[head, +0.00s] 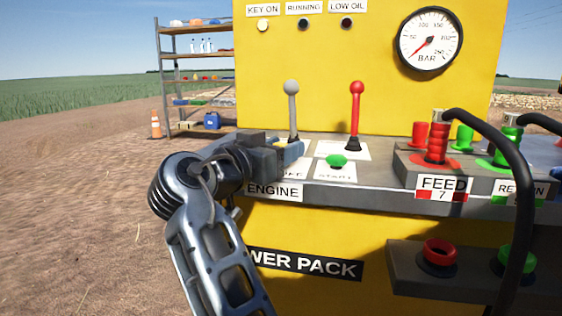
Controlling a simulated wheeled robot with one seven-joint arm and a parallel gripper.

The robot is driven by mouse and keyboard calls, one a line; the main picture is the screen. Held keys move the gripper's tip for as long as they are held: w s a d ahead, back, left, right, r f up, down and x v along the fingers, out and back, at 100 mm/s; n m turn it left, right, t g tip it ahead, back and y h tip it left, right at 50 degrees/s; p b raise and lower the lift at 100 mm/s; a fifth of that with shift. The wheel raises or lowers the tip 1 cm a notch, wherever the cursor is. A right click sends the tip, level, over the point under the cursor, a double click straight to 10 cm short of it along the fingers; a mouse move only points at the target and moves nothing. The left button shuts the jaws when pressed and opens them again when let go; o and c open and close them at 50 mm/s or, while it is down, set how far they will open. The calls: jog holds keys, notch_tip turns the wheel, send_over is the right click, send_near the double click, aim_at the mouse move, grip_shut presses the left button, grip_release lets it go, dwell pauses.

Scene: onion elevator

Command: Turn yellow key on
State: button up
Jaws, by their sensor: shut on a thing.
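My gripper (292,152) is at the left end of the grey control shelf of the yellow power pack, above the ENGINE label (274,191). It is shut on the yellow key, of which only a small yellow patch (281,142) shows between the jaws. The fingers hide most of the key and part of the OFF label (294,173), so the key's angle cannot be told. The KEY ON lamp (263,25) at the top of the panel looks pale and bright. The RUNNING lamp (303,25) and LOW OIL lamp (346,24) look dark.
A grey lever (292,105) stands just behind my gripper, and a red lever (355,110) stands to its right. A green start button (337,160) is close on the right. Red FEED couplings (437,143) and black hoses are farther right. Open ground lies left.

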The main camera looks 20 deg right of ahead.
jog(key=shift+f+m+g+h+b, duration=0.1)
jog(key=shift+m+g+h+b, duration=0.2)
jog(key=shift+m+g+h, duration=0.4)
jog(key=shift+g, duration=0.4)
jog(key=o, duration=1)
jog(key=shift+c, duration=0.2)
jog(key=p+v, duration=0.1)
jog(key=v, duration=0.6)
jog(key=shift+s+a+p, duration=0.15)
jog(key=shift+a+p, duration=0.15)
jog(key=shift+a, duration=0.1)
